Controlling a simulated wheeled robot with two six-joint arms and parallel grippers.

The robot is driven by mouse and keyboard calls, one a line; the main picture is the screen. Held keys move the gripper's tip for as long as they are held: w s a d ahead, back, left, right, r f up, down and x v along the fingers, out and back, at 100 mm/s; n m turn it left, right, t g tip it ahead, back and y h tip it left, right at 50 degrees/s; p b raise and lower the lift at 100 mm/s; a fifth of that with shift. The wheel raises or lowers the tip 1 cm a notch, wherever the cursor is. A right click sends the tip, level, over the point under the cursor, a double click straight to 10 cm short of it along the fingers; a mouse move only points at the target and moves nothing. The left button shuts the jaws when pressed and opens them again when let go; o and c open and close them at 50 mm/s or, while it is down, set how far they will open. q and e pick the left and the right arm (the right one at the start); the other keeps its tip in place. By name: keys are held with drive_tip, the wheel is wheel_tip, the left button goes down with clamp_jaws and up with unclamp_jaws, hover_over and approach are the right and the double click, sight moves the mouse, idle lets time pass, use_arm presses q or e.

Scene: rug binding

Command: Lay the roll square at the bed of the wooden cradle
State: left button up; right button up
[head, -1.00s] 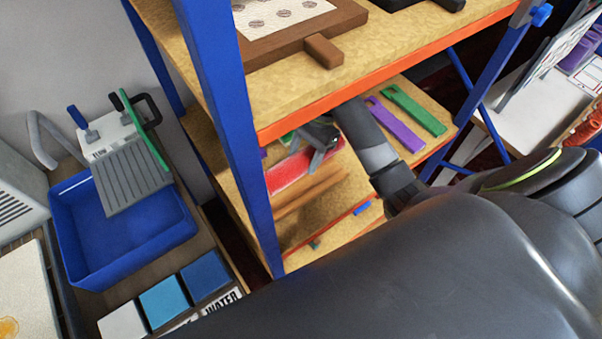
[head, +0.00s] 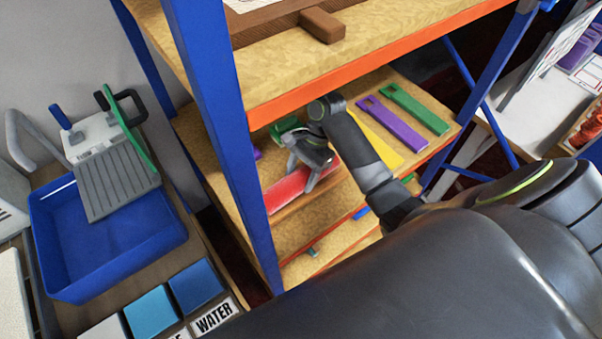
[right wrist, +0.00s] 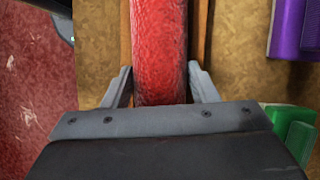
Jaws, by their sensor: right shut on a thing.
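The red roll (head: 287,187) is on the middle shelf in the head view, running at a slant. It also shows in the right wrist view (right wrist: 160,45), running straight up between the fingers. My right gripper (head: 303,174) is shut around the roll from above, a finger on each side. The brown wooden cradle (head: 332,182) lies under the roll, mostly hidden by it. Its rails show as strips on both sides of the roll in the right wrist view (right wrist: 203,40). The roll looks in line with the rails; whether it touches the bed is hidden. My left gripper is out of view.
A blue rack post (head: 215,110) stands left of the roll, and the orange-edged upper shelf (head: 350,85) overhangs it. Yellow (head: 378,142), purple (head: 392,124) and green (head: 415,109) flat pieces lie to the right. A blue tub (head: 105,240) is at far left.

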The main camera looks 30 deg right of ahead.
sight(302, 172)
drive_tip(key=o, duration=1.2)
drive_tip(key=shift+f, duration=0.1)
drive_tip(key=v, duration=0.5)
drive_tip(key=shift+p, duration=0.3)
drive_tip(key=p+v, duration=0.4)
drive_tip(key=v, duration=0.1)
drive_tip(key=shift+r, duration=0.4)
drive_tip(key=shift+p+v, duration=0.35)
drive_tip(key=shift+v, duration=0.4)
